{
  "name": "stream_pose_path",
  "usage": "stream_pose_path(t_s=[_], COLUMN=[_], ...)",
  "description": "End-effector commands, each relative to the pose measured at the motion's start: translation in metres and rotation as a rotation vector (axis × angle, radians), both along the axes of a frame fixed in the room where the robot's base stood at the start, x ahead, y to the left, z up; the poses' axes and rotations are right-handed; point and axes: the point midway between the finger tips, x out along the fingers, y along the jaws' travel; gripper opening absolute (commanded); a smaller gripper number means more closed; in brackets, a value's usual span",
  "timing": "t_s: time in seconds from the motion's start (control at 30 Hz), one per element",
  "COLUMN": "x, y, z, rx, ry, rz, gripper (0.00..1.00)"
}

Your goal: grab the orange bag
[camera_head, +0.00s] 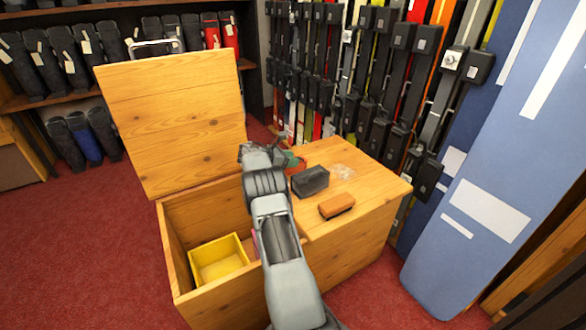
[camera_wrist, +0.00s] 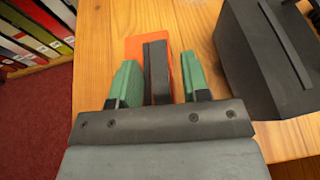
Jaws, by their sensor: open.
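An orange bag (camera_wrist: 134,48) with a dark band down its side shows in the wrist view, standing on the wooden top. My gripper (camera_wrist: 160,82) is open, with one green fingertip on each side of the dark band. The left fingertip overlaps part of the orange in the picture. I cannot tell whether either finger touches the bag. In the head view my gripper (camera_head: 291,160) is over the back left of the wooden top, and mostly hides the bag.
A dark grey bag (camera_head: 311,181) stands close by on the right, also in the wrist view (camera_wrist: 262,55). A brown-orange block (camera_head: 337,205) and a clear packet (camera_head: 343,172) lie on the bench top (camera_head: 372,197). A yellow tray (camera_head: 219,260) sits in the open compartment at left, beside the raised lid (camera_head: 175,115).

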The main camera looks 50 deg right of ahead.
Motion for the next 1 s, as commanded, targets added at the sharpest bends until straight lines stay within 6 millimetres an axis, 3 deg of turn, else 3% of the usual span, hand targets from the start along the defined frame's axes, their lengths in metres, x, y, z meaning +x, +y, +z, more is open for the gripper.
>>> stream_pose_path(t_s=[0.1,0.53,1.0], x=[0.0003,0.0003,0.0003], y=[0.0004,0.0006,0.0007], z=[0.0009,0.0007,0.0041], rx=[0.0,0.0,0.0], ry=[0.0,0.0,-0.001], rz=[0.0,0.0,0.0], gripper=[0.43,0.01,0.0])
